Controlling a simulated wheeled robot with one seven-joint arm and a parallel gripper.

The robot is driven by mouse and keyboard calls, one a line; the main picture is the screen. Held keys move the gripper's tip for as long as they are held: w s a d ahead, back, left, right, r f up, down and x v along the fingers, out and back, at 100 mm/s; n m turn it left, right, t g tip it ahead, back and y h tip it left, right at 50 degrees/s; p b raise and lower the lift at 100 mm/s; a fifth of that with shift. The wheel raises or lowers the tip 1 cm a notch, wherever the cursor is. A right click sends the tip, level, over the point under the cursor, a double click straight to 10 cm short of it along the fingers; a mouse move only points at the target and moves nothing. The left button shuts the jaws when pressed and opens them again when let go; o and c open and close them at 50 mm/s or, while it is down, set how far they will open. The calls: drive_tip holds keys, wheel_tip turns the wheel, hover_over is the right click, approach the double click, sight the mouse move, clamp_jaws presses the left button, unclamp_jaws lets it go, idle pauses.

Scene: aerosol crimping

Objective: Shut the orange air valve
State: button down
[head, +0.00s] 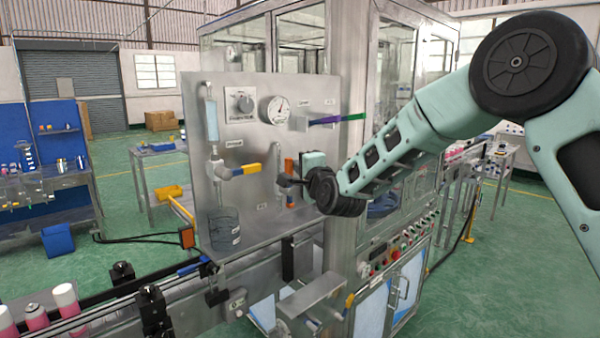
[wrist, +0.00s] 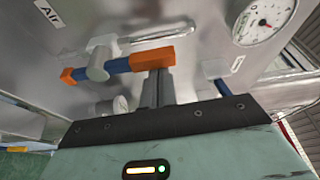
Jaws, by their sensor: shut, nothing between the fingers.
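The orange air valve (head: 289,166) is on the steel panel, its handle upright in the head view. In the wrist view the valve handle (wrist: 152,58) is a bar with orange ends and a blue middle, crossing a grey stem, near a label reading "Air". My gripper (head: 281,181) is at the panel beside the valve, partly hidden by my wrist in the head view. In the wrist view my gripper (wrist: 158,74) is shut and empty. Its fingertips are right at the handle's right orange end; I cannot tell whether they touch it.
A yellow-handled valve (head: 250,169) is left of the orange one. A pressure gauge (head: 275,109) and a dial box (head: 240,104) sit above. Purple and green handles (head: 338,119) stick out at upper right. A glass vessel (head: 224,229) stands at lower left. A steel post (head: 345,100) rises close on the right.

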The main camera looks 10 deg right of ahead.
drive_tip(key=shift+a+f+b, duration=0.1)
drive_tip(key=shift+a+b, duration=0.05)
drive_tip(key=shift+b, duration=0.2)
drive_tip(key=n+b, duration=0.1)
drive_tip(key=b, duration=0.2)
drive_tip(key=s+a+n+b, duration=0.1)
drive_tip(key=b, duration=0.3)
drive_tip(key=shift+a+f+n+t, duration=0.15)
drive_tip(key=shift+f+n+t, duration=0.25)
drive_tip(key=s+a+f+n+y+b, duration=0.3)
drive_tip(key=n+b, duration=1.3)
drive_tip(key=b, duration=0.9)
drive_tip(key=a+f+y, duration=0.1)
drive_tip(key=a+y, duration=0.1)
drive_tip(key=y, duration=0.1)
drive_tip(key=shift+s+f+n+y, duration=0.25)
drive_tip(key=shift+s+n+y, duration=0.05)
drive_tip(key=shift+n+y, duration=0.1)
drive_tip(key=shift+a, duration=0.1)
drive_tip(key=s+d, duration=0.5)
drive_tip(key=s, duration=0.2)
drive_tip(key=shift+s+d+r+b, duration=0.2)
drive_tip(key=shift+s+r+b, duration=0.1)
drive_tip(key=shift+s+b, duration=0.15)
